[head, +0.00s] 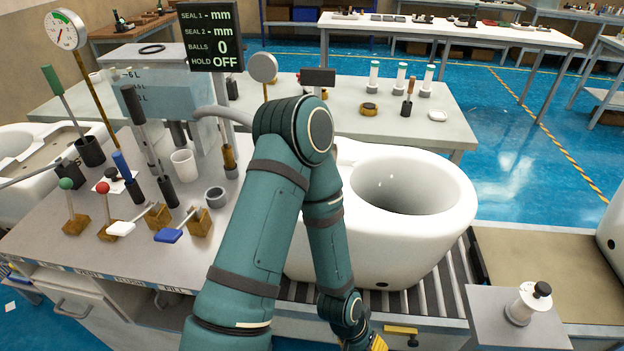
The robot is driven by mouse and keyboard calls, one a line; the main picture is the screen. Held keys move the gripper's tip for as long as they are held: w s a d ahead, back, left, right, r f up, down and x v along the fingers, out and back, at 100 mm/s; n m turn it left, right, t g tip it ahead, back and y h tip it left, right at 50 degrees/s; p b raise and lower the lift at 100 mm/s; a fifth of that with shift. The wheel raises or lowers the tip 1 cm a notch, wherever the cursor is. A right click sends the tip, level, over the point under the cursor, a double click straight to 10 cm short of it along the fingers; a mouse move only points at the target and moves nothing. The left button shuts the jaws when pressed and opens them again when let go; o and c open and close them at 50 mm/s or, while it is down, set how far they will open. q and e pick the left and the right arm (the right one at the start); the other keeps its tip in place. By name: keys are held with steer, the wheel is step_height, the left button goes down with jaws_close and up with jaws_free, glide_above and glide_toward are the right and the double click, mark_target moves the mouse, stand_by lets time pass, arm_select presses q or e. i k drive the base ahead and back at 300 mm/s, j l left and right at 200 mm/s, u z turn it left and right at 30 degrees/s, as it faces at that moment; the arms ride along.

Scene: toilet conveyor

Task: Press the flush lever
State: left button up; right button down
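Several small levers on wooden blocks stand on the grey bench (45,245). They are a green-knobbed lever (66,184), a red-knobbed lever (103,189), a white paddle lever (121,228) and a blue paddle lever (167,235). A teal arm, apparently my left, rises through the middle and bends down to the right. Its gripper (377,343) is cut off at the bottom edge, well right of the levers. My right gripper is not in view.
A white toilet bowl (440,225) stands on the roller conveyor (462,270) behind my forearm. A gauge (62,30), a clear tank (170,85) and tall handles stand behind the levers. The display (212,35) reads BALLS 0, HOLD OFF. A white cup (184,164) stands nearby.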

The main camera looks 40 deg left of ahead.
mark_target(122, 229)
steer(key=u, duration=2.5)
